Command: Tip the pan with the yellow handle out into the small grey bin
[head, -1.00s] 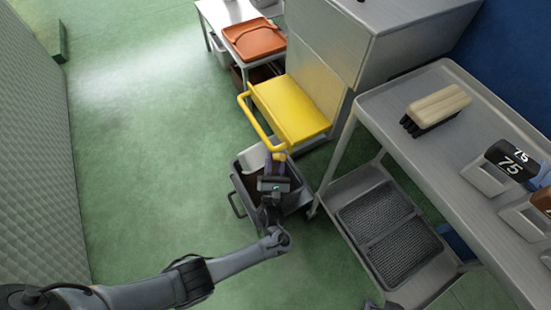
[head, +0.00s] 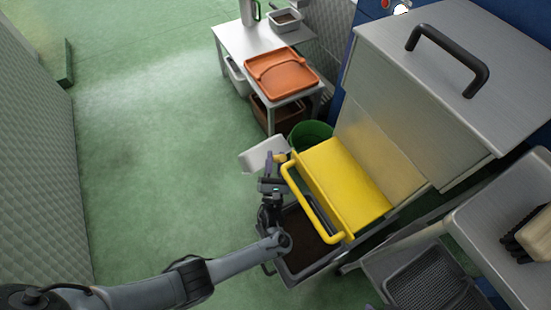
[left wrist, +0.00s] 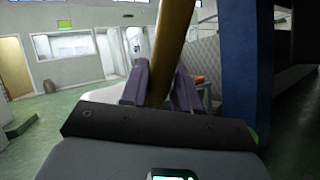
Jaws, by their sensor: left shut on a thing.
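My left gripper (head: 272,180) is shut on the yellow handle (head: 281,158) of the pan. The pan (head: 260,155) is pale and tilted, just beyond the gripper, over the green floor. I cannot make out any load on it. In the left wrist view the handle (left wrist: 172,45) rises between the fingers, and a white part of the pan (left wrist: 103,94) shows behind them. A grey bin (head: 318,274) with dark brown contents stands on the floor, nearer than the pan and to its right; my left wrist hides part of it. My right gripper is out of view.
A yellow hinged unit (head: 345,185) with a tubular rail (head: 312,208) overhangs the bin. A green bucket (head: 312,133) stands behind. A steel table (head: 238,40) with an orange lid (head: 282,72) is further back. Steel cabinet and shelves crowd the right; the left floor is clear.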

